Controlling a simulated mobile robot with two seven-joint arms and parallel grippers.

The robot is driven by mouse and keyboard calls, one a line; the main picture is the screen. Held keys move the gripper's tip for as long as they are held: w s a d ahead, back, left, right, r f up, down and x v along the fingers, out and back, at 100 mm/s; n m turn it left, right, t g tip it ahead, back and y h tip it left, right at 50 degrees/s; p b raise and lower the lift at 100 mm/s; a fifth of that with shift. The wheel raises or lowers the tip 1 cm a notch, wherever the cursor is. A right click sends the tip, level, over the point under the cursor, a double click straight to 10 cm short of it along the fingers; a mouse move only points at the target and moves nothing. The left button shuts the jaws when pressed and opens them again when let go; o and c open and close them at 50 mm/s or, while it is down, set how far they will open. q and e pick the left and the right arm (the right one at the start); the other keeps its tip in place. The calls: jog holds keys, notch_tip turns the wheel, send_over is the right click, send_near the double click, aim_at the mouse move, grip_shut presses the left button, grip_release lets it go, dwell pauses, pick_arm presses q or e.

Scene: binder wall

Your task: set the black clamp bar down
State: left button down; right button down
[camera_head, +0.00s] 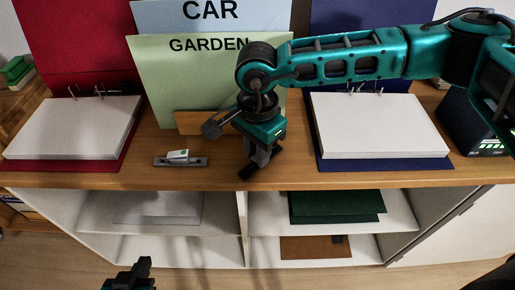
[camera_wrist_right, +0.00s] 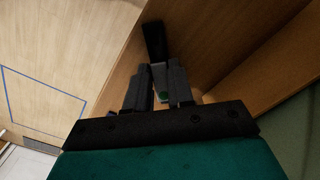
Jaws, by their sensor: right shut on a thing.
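The black clamp bar (camera_head: 246,171) is in my right gripper (camera_head: 262,158), low over the front of the wooden top, between the two open binders. It lies slanted in the head view; whether it touches the wood I cannot tell. In the right wrist view the bar (camera_wrist_right: 154,40) sticks out dark beyond the fingertips of my right gripper (camera_wrist_right: 159,78), which are close together on it. Part of the bar is hidden by the fingers. My left gripper (camera_head: 142,268) is at the bottom of the head view, in front of the shelves and away from the bar; its jaws are unclear.
A red binder (camera_head: 72,164) lies open at left, a blue binder (camera_head: 390,164) at right, both with white paper. CAR (camera_head: 205,12) and GARDEN (camera_head: 195,75) cards stand behind my right gripper. The wooden top's front edge is close.

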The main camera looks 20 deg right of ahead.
jog(key=shift+f, duration=0.25)
jog(key=c, duration=1)
grip_release()
jog(key=shift+r, duration=0.1)
jog(key=shift+r, duration=0.1)
notch_tip(320, 180, up, 12)
jog(key=shift+r, duration=0.1)
